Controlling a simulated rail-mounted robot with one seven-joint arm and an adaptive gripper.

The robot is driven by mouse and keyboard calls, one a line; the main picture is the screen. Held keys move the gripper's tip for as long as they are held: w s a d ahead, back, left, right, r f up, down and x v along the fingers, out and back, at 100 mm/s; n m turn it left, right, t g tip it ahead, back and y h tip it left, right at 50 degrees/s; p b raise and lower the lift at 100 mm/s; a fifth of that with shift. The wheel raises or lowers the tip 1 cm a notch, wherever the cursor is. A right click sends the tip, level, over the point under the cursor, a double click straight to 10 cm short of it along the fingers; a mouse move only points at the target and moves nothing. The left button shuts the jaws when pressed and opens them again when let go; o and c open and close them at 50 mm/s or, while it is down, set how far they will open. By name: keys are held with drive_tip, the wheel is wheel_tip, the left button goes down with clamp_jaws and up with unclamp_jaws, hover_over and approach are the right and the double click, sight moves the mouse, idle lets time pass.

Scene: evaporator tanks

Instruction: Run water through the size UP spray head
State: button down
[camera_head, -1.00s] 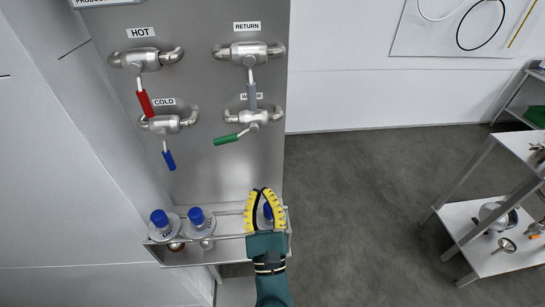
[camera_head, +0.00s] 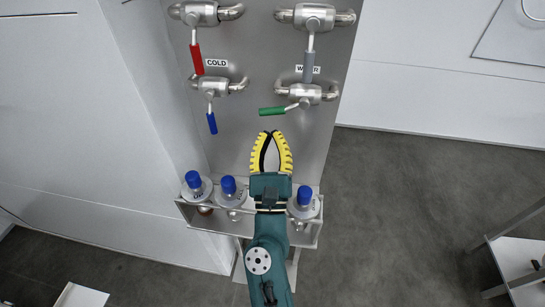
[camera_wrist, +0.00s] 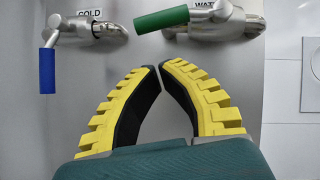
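Three blue-topped pieces stand in the rack: the left one (camera_head: 198,187), the middle one (camera_head: 231,190) and the right one (camera_head: 304,203). They have pale round bodies with dark lettering too small to read surely, so I cannot tell which is UP. The valve with a green handle (camera_head: 272,111) is under a label that looks like WATER; its handle lies sideways, pointing left, and shows also in the wrist view (camera_wrist: 162,19). My gripper (camera_head: 271,134) is empty, its yellow fingertips together, in front of the panel below the green handle. Its fingers show in the wrist view (camera_wrist: 158,67).
The rack (camera_head: 226,226) is fixed low on the grey panel (camera_head: 300,145); my arm covers its middle. The red (camera_head: 197,60), blue (camera_head: 212,123) and grey (camera_head: 308,67) valve handles hang down. A shelf (camera_head: 520,262) stands at the right. The floor between is clear.

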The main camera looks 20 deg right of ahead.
drive_tip(key=shift+w+a+r+p, duration=0.1)
drive_tip(key=shift+w+r+p, duration=0.1)
drive_tip(key=shift+r, duration=0.45)
drive_tip(key=shift+w+a+r+p, duration=0.1)
drive_tip(key=shift+r+p, duration=0.1)
drive_tip(key=shift+r, duration=0.45)
drive_tip(key=shift+w+a+r+p, duration=0.15)
drive_tip(key=shift+a+r+p, duration=0.05)
drive_tip(key=shift+r+p, duration=0.55)
drive_tip(key=w+f+b+v, duration=0.1)
drive_tip(key=b+v, duration=0.4)
drive_tip(key=v, duration=0.7)
drive_tip(key=shift+f, duration=0.95)
drive_tip(key=shift+d, duration=0.1)
idle(1.0)
